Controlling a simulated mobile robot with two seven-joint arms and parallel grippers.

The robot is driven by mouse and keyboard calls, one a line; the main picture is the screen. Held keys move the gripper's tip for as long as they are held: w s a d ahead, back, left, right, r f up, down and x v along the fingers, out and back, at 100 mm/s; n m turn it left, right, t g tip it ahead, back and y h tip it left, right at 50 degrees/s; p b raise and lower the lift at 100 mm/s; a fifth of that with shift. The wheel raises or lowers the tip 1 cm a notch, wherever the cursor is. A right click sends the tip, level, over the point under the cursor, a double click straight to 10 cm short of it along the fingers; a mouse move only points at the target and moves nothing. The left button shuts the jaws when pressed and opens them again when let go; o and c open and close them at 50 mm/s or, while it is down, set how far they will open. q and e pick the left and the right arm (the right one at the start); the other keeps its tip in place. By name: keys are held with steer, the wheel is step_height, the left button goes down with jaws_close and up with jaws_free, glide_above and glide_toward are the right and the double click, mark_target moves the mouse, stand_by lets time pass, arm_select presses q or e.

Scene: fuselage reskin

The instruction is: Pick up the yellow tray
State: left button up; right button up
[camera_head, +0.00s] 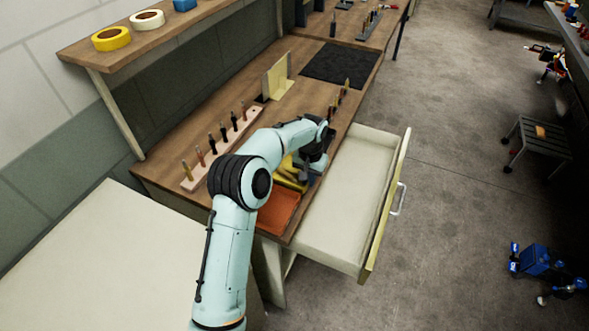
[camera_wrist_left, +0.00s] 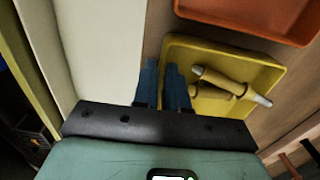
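The yellow tray (camera_head: 287,181) sits on the wooden workbench, partly hidden by my left arm. In the left wrist view the tray (camera_wrist_left: 252,63) holds yellowish-handled tools (camera_wrist_left: 225,83). My left gripper (camera_head: 312,172) is down at the tray's side toward the open drawer. In the left wrist view its two blue fingers (camera_wrist_left: 162,84) are close together, one on each side of the tray's near wall, with the rim in the narrow gap. The fingers look shut on that rim. The tray looks level and at bench height. My right gripper is not in view.
An orange tray (camera_head: 279,212) lies beside the yellow one. An open drawer (camera_head: 345,205) juts out from the bench. A rack of tools (camera_head: 222,147) and a cream angled stand (camera_head: 277,78) are farther back. A shelf (camera_head: 160,45) hangs above.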

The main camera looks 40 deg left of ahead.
arm_select(q)
steer(key=shift+r, duration=0.15)
jaws_close()
